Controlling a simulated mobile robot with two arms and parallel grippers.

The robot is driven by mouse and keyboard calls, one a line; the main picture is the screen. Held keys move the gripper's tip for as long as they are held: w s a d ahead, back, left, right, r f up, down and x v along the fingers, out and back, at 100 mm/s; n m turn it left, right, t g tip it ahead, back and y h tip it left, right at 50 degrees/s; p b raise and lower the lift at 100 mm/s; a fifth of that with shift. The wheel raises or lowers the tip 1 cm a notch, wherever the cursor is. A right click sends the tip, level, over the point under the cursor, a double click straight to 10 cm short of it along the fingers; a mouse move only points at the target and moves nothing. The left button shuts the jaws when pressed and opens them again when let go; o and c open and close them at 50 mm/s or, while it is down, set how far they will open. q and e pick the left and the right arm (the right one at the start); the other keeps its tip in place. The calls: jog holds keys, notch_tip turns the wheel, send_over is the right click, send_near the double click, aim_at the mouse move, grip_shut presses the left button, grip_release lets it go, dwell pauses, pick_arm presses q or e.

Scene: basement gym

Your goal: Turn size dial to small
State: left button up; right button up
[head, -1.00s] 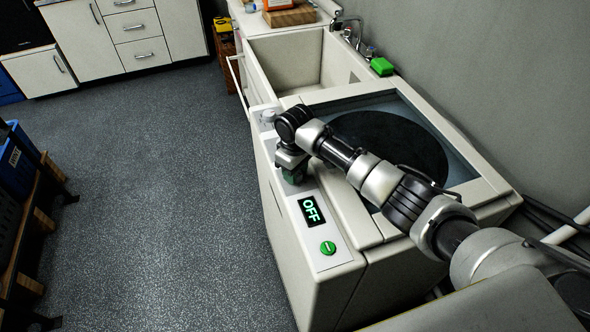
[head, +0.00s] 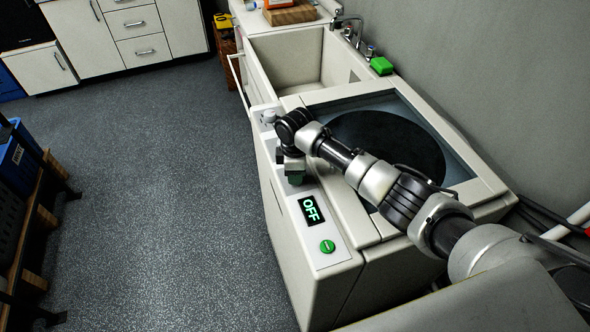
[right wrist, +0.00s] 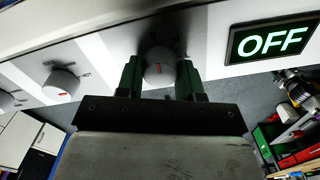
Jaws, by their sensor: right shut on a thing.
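The white washing machine (head: 310,270) stands by the wall with a control panel along its front edge. My right gripper (right wrist: 160,75) has its green fingers on both sides of a round dial (right wrist: 158,73) with a red mark, and is shut on it. In the head view the right gripper (head: 294,172) hides this dial. A second dial (right wrist: 62,84) with a red mark is beside it on the panel. Any size lettering is too small to read. My left gripper is not in view.
The panel has a display (head: 311,210) reading OFF and a green button (head: 327,246). A sink (head: 292,62) with a tap and a green sponge (head: 382,66) is beyond the machine. The grey floor (head: 160,190) is open to the left.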

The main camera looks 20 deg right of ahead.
jog(key=shift+r+n, duration=0.1)
jog(key=shift+n, duration=0.4)
jog(key=o, duration=0.9)
jog(key=shift+o, duration=0.2)
notch_tip(320, 180, up, 11)
jog(key=b, duration=0.1)
jog(key=shift+b, duration=0.4)
jog(key=shift+f, duration=0.2)
